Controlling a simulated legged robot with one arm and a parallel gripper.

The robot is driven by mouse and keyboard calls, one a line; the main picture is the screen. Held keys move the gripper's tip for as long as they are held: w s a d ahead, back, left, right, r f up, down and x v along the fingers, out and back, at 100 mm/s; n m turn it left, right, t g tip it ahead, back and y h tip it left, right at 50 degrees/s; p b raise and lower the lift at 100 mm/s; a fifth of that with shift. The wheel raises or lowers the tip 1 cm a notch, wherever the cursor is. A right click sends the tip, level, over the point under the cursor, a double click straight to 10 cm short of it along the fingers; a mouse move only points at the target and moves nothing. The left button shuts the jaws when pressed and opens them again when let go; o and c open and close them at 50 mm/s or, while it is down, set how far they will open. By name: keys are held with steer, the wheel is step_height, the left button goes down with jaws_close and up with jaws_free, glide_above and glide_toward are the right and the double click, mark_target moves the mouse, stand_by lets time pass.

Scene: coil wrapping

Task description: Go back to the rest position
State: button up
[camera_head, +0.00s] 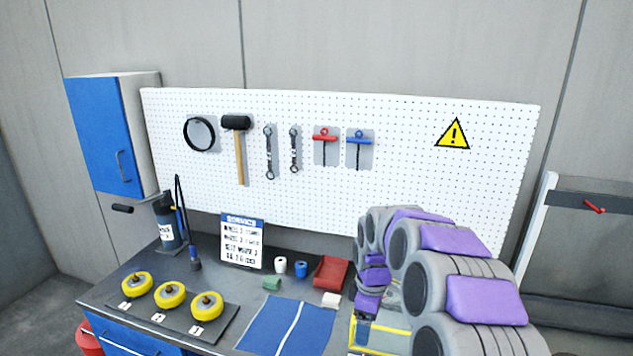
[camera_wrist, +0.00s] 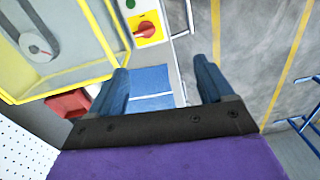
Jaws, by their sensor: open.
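My gripper (camera_wrist: 162,72) shows in the wrist view with its two blue fingers spread apart and nothing between them. The blue mat (camera_wrist: 150,82) with a white line is visible beyond the gap, with grey floor to the right. The arm hides part of a yellow-edged box (camera_head: 392,334) at the right of the workbench (camera_head: 130,281). In the wrist view this box (camera_wrist: 88,74) lies at upper left, with a belt and pulley inside.
A panel with a green button and red knob (camera_wrist: 146,31) is beside the box. On the bench are several small items: yellow wheels (camera_head: 171,294), a sign (camera_head: 242,240), a red tray (camera_head: 331,272) and a blue mat (camera_head: 272,325). A pegboard (camera_head: 400,130) with tools stands behind.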

steer(key=s+r+m+b, duration=0.35)
steer(key=s+m, duration=0.25)
steer(key=s, duration=1.5)
steer(key=s+f+m+g+b, duration=0.1)
steer(key=s+f+m, duration=0.2)
steer(key=s, duration=1.5)
steer(key=d+m, duration=0.1)
steer(key=m, duration=0.3)
steer(key=shift+s+g, duration=0.15)
steer(key=shift+g, duration=0.15)
